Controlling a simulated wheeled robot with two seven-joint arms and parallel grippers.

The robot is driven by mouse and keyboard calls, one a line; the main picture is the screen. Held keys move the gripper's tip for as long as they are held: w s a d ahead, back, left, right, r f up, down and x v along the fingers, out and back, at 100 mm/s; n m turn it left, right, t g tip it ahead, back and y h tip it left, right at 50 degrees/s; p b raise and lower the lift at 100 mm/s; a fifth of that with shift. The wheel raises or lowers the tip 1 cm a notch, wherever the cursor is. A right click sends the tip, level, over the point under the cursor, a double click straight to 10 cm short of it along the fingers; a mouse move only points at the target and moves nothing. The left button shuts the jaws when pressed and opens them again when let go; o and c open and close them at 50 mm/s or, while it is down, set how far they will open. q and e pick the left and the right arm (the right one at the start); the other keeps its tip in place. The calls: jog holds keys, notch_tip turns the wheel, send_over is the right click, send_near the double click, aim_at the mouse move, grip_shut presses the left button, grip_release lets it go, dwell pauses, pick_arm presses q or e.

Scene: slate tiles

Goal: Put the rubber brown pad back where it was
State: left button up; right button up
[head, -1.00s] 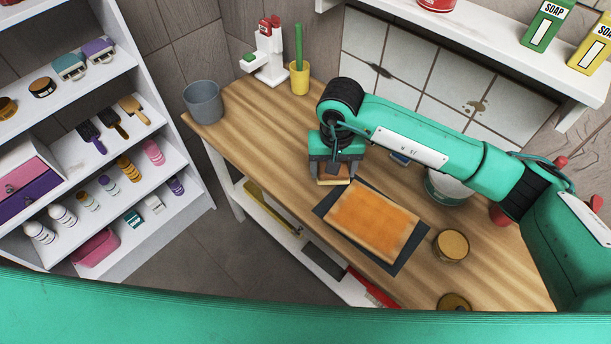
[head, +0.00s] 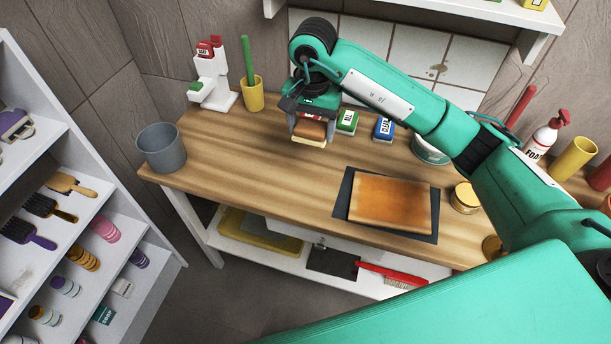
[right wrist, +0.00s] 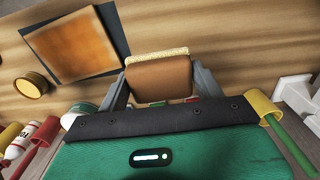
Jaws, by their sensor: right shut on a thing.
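The brown pad (head: 309,131) has a brown body and a pale yellowish underside. My right gripper (head: 311,127) is shut on it and holds it over the back middle of the wooden bench. In the right wrist view the brown pad (right wrist: 159,75) sits between the two fingers of my right gripper (right wrist: 160,80), its pale edge facing away from the palm. I cannot tell whether it touches the bench. An orange-brown board (head: 388,202), stained on top, lies on a dark mat (head: 343,193) to the right. My left gripper is not in view.
A green tin (head: 347,122) and a blue tin (head: 383,129) stand close right of the gripper. A yellow cup (head: 252,94), a white-and-red stand (head: 213,80) and a grey bucket (head: 161,148) are on the left. The bench (head: 250,160) is clear between bucket and mat.

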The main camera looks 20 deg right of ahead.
jog(key=p, duration=0.2)
send_over(310, 182)
notch_tip(310, 182, down, 12)
jog(key=shift+f, duration=0.1)
notch_tip(310, 182, down, 4)
jog(key=shift+r+p, duration=0.1)
jog(key=shift+p, duration=0.2)
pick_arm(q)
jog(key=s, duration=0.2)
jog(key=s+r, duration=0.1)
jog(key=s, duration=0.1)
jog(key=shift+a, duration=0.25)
pick_arm(e)
jog(key=shift+w+f, duration=0.1)
jog(key=shift+f, duration=0.15)
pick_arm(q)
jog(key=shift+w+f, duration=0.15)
pick_arm(e)
jog(key=shift+f, duration=0.15)
jog(key=o, duration=0.9)
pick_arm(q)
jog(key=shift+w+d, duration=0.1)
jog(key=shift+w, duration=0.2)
pick_arm(e)
jog(key=shift+o, duration=0.2)
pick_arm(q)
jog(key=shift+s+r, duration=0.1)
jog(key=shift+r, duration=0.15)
